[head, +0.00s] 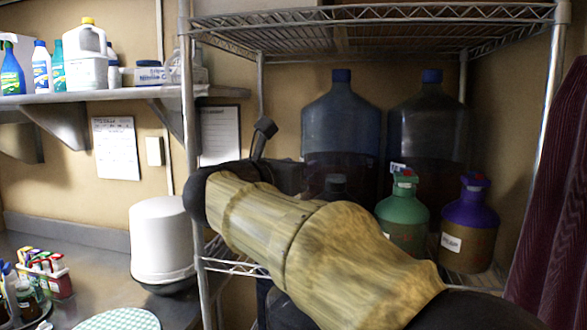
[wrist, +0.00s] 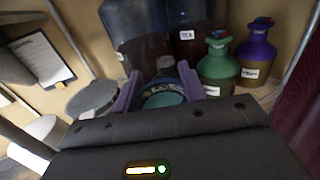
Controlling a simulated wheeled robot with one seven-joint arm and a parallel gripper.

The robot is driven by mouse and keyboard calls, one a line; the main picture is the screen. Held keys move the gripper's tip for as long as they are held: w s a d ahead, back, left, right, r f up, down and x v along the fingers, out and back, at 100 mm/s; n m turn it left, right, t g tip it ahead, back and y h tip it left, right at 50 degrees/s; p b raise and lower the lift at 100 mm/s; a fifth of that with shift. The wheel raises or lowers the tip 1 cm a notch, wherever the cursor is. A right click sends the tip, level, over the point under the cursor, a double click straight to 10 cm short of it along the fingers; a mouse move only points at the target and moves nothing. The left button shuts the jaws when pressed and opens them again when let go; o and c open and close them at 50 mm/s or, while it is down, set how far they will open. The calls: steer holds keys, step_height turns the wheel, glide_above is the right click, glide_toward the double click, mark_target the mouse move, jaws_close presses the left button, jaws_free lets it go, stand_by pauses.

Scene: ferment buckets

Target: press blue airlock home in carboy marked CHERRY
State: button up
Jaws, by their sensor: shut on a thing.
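My gripper (wrist: 160,82) shows in the wrist view with two purple fingers, one on each side of a round blue-green piece (wrist: 164,99). This piece looks like the blue airlock, but its lower part is hidden. A dark bottle top (wrist: 165,65) shows just beyond the fingers. In the head view my arm covers the gripper; a dark-topped bottle (head: 334,188) shows behind it. A green carboy (head: 403,224) and a purple-topped carboy (head: 469,228) stand to the right, each with a white label. I cannot read CHERRY on any label.
Two large blue jugs (head: 342,118) (head: 428,120) stand at the back of the wire shelf (head: 232,266). The shelf's front post (head: 186,120) is left of my arm. A white bucket (head: 160,238) sits on the counter. A dark red cloth (head: 552,210) hangs at the right.

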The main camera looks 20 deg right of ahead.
steer(key=x, duration=0.9)
steer(key=shift+d+f+b, duration=0.2)
steer(key=shift+f+b, duration=0.05)
steer(key=shift+b, duration=0.1)
stand_by(2.7)
steer(key=shift+p+x, duration=0.75)
steer(key=shift+x, duration=4.2)
